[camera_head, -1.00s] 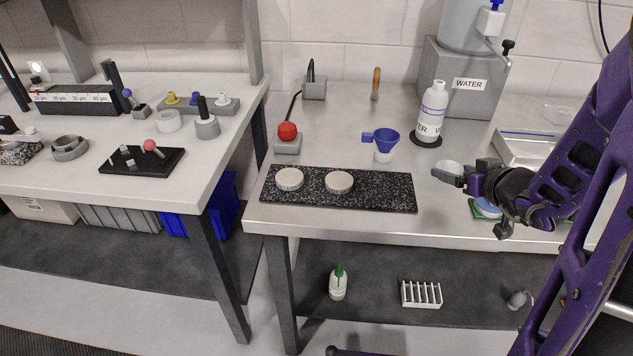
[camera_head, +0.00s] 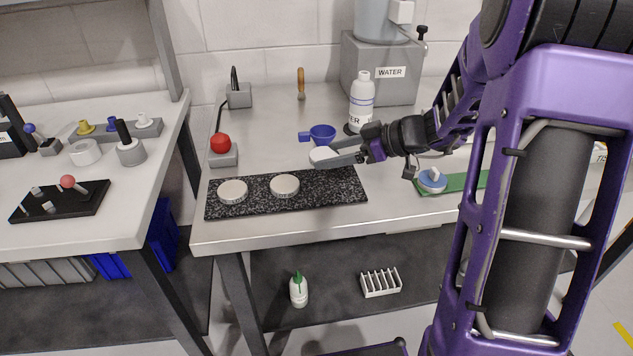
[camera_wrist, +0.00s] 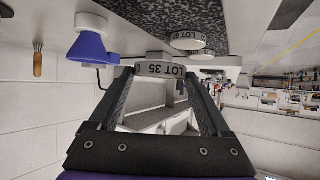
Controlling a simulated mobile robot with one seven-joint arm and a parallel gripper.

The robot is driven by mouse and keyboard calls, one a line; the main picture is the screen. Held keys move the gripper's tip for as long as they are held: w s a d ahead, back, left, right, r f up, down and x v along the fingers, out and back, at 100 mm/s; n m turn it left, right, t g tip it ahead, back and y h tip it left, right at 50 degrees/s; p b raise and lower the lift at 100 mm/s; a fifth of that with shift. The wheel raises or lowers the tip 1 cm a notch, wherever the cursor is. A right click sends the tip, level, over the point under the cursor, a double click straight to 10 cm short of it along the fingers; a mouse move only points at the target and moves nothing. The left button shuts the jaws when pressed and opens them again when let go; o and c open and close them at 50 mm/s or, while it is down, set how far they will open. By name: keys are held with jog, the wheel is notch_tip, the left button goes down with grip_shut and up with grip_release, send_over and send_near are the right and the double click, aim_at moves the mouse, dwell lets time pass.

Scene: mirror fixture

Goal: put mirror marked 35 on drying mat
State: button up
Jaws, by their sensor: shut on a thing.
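My gripper (camera_head: 338,157) is shut on a round white mirror (camera_head: 321,156), held by its edge. In the wrist view its rim (camera_wrist: 166,71) reads "LOT 35", seen upside down, between the fingertips (camera_wrist: 163,78). In the head view it appears near the back edge of a dark speckled slab (camera_head: 345,190), right of its middle; its height above the slab is hard to tell. No label names the drying mat.
A blue funnel (camera_head: 322,133) and a white bottle (camera_head: 362,95) stand behind my gripper. A red button (camera_head: 220,144) is left of them. A green mat (camera_head: 465,184) with a blue-and-white piece (camera_head: 432,180) lies right. The slab's right part is bare.

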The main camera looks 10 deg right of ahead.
aim_at(333, 187)
jog(key=shift+f, duration=3.15)
jog(key=shift+f+b, duration=0.1)
jog(key=shift+b, duration=0.2)
jog(key=shift+f, duration=0.15)
jog(key=o, duration=1.3)
jog(key=shift+r, duration=0.35)
jog(key=v, duration=1.2)
jog(key=shift+f, duration=0.15)
